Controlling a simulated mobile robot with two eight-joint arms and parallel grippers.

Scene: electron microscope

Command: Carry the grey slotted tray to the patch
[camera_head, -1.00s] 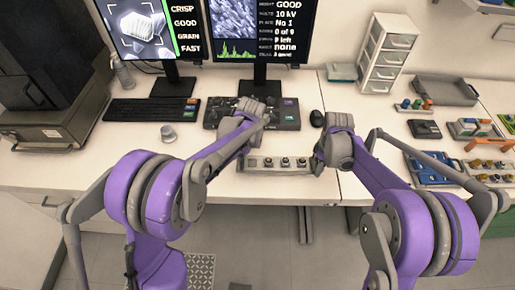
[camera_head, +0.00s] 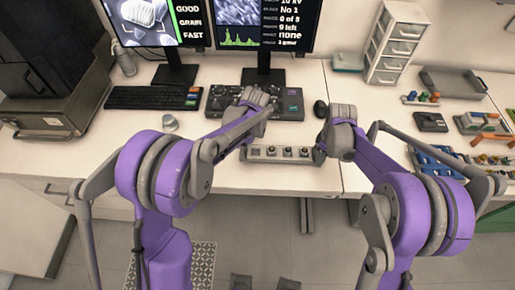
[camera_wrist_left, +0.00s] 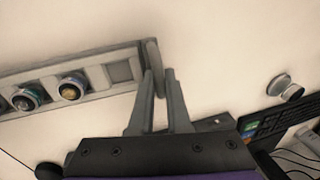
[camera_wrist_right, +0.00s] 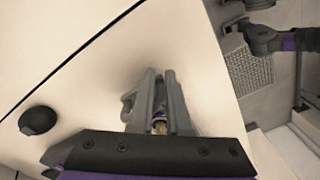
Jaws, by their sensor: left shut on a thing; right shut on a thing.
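The grey slotted tray (camera_head: 282,161) is long and narrow and lies along the front part of the white desk. Several small round pieces sit in its slots; the slot at its left end is empty. It also shows in the left wrist view (camera_wrist_left: 104,85). My left gripper (camera_head: 245,150) is shut on the tray's left end handle; its fingers show in the left wrist view (camera_wrist_left: 158,75). My right gripper (camera_head: 321,152) is shut on the right end handle, its fingers showing in the right wrist view (camera_wrist_right: 158,80). I cannot tell whether the tray touches the desk. I cannot make out the patch.
A control panel (camera_head: 285,104), a keyboard (camera_head: 150,98) and a mouse (camera_head: 320,108) stand behind the tray. A small metal cup (camera_head: 170,123) is to the left. A blue tray (camera_head: 432,160) and other trays crowd the right. Bare desk lies left of the tray.

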